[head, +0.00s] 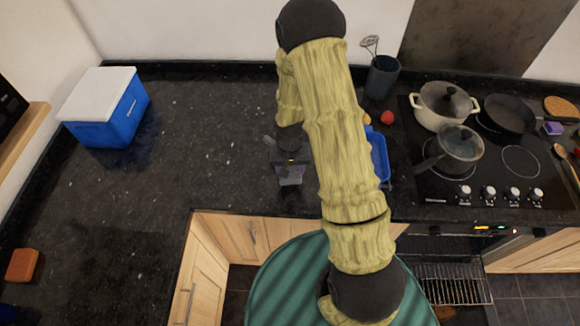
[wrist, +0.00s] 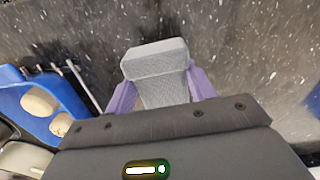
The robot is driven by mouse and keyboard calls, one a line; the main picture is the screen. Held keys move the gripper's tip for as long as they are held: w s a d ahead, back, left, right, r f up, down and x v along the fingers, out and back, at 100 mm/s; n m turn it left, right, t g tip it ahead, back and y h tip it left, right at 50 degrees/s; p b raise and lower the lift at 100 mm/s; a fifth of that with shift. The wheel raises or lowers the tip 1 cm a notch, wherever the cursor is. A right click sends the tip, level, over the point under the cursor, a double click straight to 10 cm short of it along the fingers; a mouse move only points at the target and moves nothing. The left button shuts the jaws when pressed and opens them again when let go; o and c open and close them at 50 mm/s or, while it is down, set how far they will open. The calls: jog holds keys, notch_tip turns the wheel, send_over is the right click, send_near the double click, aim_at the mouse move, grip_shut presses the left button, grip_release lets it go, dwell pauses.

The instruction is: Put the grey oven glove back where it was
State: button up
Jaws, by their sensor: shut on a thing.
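The grey oven glove (wrist: 157,62) is a light grey, textured block-like shape in the wrist view. My gripper (wrist: 160,92) is shut on it, with one purple finger on each side. In the head view my gripper (head: 289,170) is over the dark granite counter, left of the blue tray. A small grey part of the glove (head: 291,181) shows at its fingertips. I cannot tell whether the glove touches the counter. My arm hides part of the counter and tray.
The blue tray (head: 380,155) holds pale items, seen in the wrist view. A blue cooler with a white lid (head: 105,105) stands far left. A utensil pot (head: 382,77), a red ball (head: 387,118) and a hob with pans (head: 480,160) are right. The left counter is largely clear.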

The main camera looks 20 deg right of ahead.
jog(key=shift+f+b, duration=1.35)
jog(key=shift+f, duration=0.85)
jog(key=o, duration=1.6)
jog(key=shift+r, duration=0.1)
jog(key=shift+r+p, duration=3.2)
jog(key=shift+r, duration=1.25)
